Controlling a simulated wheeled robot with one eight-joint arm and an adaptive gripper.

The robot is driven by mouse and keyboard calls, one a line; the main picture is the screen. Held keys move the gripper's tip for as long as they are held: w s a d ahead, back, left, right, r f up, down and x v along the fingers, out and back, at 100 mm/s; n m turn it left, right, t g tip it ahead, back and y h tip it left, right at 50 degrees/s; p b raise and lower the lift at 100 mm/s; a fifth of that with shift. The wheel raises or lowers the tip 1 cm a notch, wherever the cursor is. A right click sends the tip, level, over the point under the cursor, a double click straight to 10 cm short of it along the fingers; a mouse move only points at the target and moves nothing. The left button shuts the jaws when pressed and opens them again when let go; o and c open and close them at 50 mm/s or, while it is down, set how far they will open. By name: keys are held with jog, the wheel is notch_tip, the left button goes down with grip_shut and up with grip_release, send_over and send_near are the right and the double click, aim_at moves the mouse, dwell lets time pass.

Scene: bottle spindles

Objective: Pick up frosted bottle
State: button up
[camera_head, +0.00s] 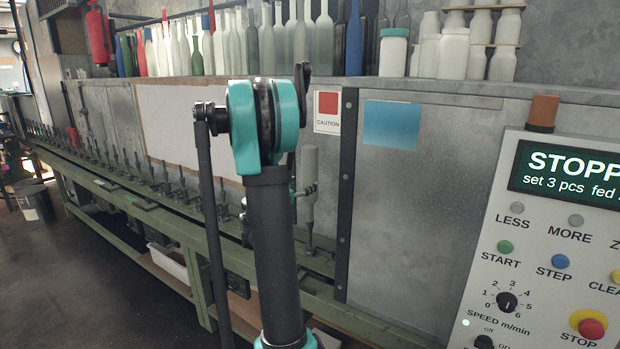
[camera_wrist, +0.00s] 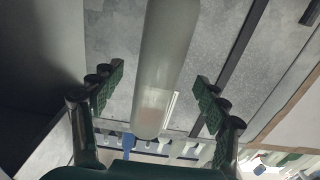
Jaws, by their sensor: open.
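The frosted bottle (camera_head: 309,172) is slim, pale and translucent. It stands upright on a spindle of the green conveyor, just right of my arm in the head view. In the wrist view the frosted bottle (camera_wrist: 164,65) runs down from the top edge between my two fingers. My gripper (camera_wrist: 157,97) is open, with a gap on each side of the bottle. In the head view most of my gripper (camera_head: 305,190) is hidden behind my arm; a fingertip shows beside the bottle.
Empty spindles (camera_head: 130,163) line the green conveyor (camera_head: 120,193) to the left. A grey metal panel (camera_head: 400,210) stands close on the right, then a control box (camera_head: 560,225) reading "STOPP". Many bottles (camera_head: 280,45) fill the shelf above. A white bin (camera_head: 168,262) sits below the conveyor.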

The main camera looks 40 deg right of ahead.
aim_at(310, 179)
jog(key=shift+x, duration=2.7)
jog(key=c, duration=1.7)
